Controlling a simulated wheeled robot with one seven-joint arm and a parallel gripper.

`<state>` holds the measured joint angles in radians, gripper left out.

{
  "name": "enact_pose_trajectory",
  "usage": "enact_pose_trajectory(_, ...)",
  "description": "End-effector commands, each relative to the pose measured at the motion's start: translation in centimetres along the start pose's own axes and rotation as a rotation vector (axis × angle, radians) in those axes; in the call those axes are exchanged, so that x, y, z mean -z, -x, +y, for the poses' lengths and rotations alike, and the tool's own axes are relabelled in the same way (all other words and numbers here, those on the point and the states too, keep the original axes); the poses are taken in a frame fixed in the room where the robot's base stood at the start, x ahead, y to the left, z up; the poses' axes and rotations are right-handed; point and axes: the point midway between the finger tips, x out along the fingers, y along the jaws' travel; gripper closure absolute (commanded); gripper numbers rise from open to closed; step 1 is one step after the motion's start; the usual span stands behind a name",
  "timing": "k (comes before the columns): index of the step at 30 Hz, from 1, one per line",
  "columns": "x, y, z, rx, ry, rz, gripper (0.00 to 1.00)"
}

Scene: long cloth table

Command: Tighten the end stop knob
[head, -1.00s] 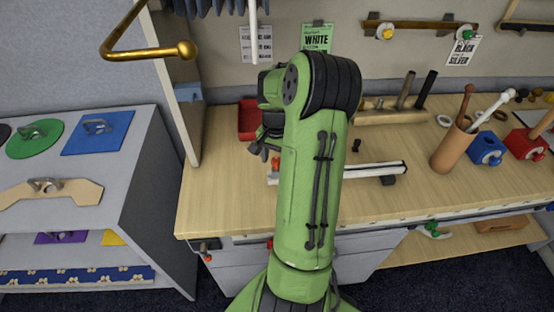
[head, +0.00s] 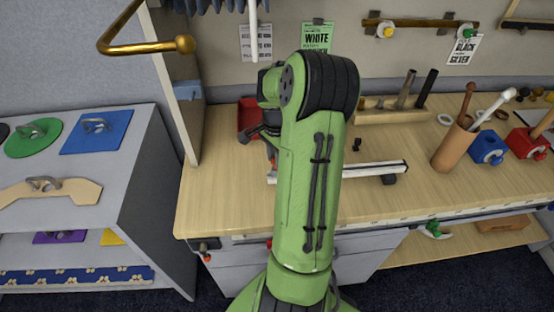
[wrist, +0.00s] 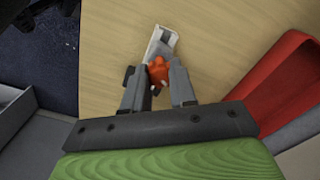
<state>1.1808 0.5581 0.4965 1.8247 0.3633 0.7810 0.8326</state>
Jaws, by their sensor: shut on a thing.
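The orange-red end stop knob (wrist: 158,71) sits at the end of a white rail (wrist: 166,38) in the wrist view. My gripper (wrist: 157,78) has one finger on each side of the knob and is shut on it. In the head view the rail (head: 372,170) lies across the wooden table, with its middle hidden behind my green arm. My gripper is at the rail's left end there, mostly hidden by the arm. The knob's contact with the fingertips is partly hidden.
A red tray (head: 248,118) lies close behind my gripper. An upright wooden panel (head: 172,90) stands to the left. A brown cup with sticks (head: 453,150) and a blue block (head: 488,149) stand to the right. The table's front left is clear.

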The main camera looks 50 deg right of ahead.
Motion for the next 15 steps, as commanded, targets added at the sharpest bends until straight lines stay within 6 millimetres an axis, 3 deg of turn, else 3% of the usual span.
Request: enact_pose_trajectory(15, 0.01, -0.32, -0.01, 0.001, -1.079, 0.0, 0.96)
